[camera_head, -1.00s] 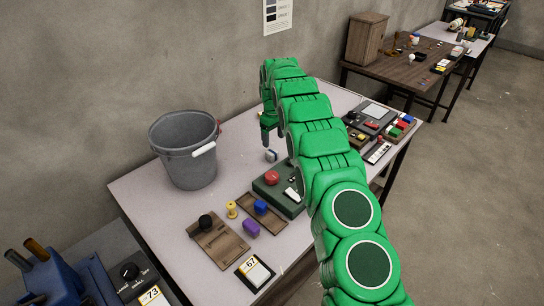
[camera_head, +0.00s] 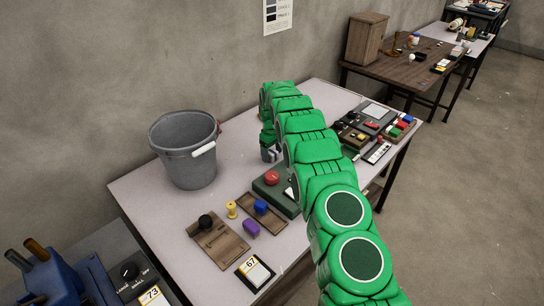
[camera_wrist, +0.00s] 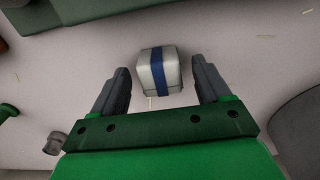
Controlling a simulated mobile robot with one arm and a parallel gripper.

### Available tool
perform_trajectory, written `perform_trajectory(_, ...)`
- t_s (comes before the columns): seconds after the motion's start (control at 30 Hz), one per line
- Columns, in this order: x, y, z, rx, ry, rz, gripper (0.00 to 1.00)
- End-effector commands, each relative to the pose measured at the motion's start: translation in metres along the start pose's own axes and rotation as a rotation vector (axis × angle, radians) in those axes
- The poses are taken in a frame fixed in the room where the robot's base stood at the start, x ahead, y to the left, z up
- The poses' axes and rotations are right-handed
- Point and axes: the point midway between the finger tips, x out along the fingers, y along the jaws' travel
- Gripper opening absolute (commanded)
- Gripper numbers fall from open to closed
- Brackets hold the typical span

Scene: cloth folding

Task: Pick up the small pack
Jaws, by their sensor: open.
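The small pack (camera_wrist: 159,71) is a whitish block with a blue band around it, lying on the pale table. In the wrist view it sits between and slightly beyond the tips of my gripper (camera_wrist: 160,82), whose two dark fingers are apart with a gap on each side of the pack. In the head view my gripper (camera_head: 271,155) is low over the table, behind the green box with the red button. There the pack is mostly hidden by the gripper, and I cannot make it out clearly.
A grey bucket (camera_head: 184,152) stands at the back left of the table (camera_head: 150,205). The green box (camera_head: 270,193) with a red button is in front of my gripper. A purple block (camera_head: 251,228), a blue block and wooden boards lie nearer. Panels with switches (camera_head: 372,128) stand at the right.

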Motion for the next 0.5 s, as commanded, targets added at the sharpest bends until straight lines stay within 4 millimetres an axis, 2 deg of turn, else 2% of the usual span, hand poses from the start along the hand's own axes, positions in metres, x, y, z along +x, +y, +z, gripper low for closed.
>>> perform_trajectory(0.1, 0.0097, -0.0005, 0.0005, 0.000, -0.001, -0.001, 0.77)
perform_trajectory(0.33, 0.0109, -0.0005, 0.0006, 0.000, -0.002, -0.001, 0.75)
perform_trajectory(0.5, 0.0110, -0.0006, 0.0007, 0.000, -0.002, -0.001, 0.49)
